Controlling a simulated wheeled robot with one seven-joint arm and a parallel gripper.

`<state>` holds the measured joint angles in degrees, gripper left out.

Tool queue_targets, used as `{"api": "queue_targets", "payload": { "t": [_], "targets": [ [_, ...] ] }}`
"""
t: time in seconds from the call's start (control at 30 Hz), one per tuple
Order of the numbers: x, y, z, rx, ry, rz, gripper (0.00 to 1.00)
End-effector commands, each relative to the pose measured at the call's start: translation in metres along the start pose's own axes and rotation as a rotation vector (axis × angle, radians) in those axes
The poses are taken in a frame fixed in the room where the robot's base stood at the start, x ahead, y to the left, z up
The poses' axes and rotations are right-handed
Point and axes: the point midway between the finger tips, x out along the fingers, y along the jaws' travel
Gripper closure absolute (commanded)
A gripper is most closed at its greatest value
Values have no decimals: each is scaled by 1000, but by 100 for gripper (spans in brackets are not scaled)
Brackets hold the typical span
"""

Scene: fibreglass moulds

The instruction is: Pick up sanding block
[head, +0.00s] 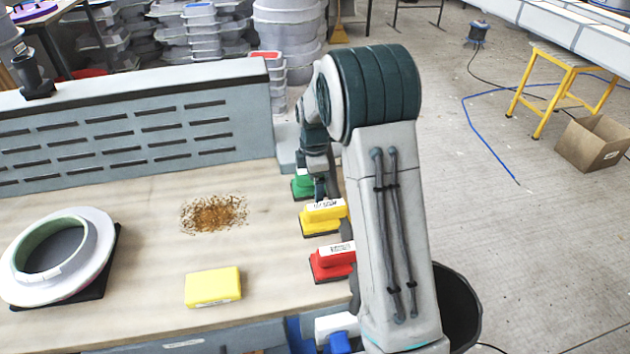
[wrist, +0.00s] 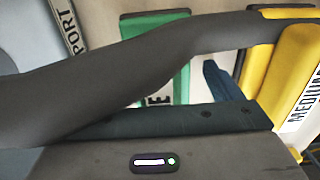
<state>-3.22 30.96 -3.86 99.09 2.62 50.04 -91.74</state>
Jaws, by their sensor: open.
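Three handled sanding blocks stand in a row along the bench's right edge: green (head: 302,187), yellow (head: 323,219) and red (head: 333,263). In the wrist view the yellow block (wrist: 277,75) has a label starting "MEDIU" at the right. The green block (wrist: 178,52) is at the centre, its label mostly covered by a dark finger. My gripper (head: 320,187) is open, beside the green block and just behind the yellow one, partly hidden by my arm. No block is visibly held. Whether a finger touches a block cannot be told.
A yellow sponge-like block (head: 213,287) and a patch of brown dust (head: 214,213) lie on the bench (head: 150,220). A round white mould ring (head: 90,230) sits at left. A slotted grey panel (head: 120,135) closes the back. A black bin (head: 458,305) stands at right.

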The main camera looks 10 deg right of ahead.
Motion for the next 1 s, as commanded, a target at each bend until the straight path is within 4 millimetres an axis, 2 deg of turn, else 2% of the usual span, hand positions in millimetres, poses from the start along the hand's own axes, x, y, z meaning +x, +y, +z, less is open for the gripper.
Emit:
{"api": "queue_targets", "payload": {
  "t": [0.2, 0.27, 0.4, 0.77, 0.87, 1.0],
  "targets": [
    [1, 0, 0, -1, 0, 1, 15],
    [1, 0, 0, -1, 0, 0, 28],
    [1, 0, 0, -1, 0, 0, 67],
    [-2, 0, 0, -1, 0, 2, 67],
    [-9, 0, 0, 0, 0, 2, 67],
    [-31, 1, 0, -1, 0, 6, 67]
  ]
}}
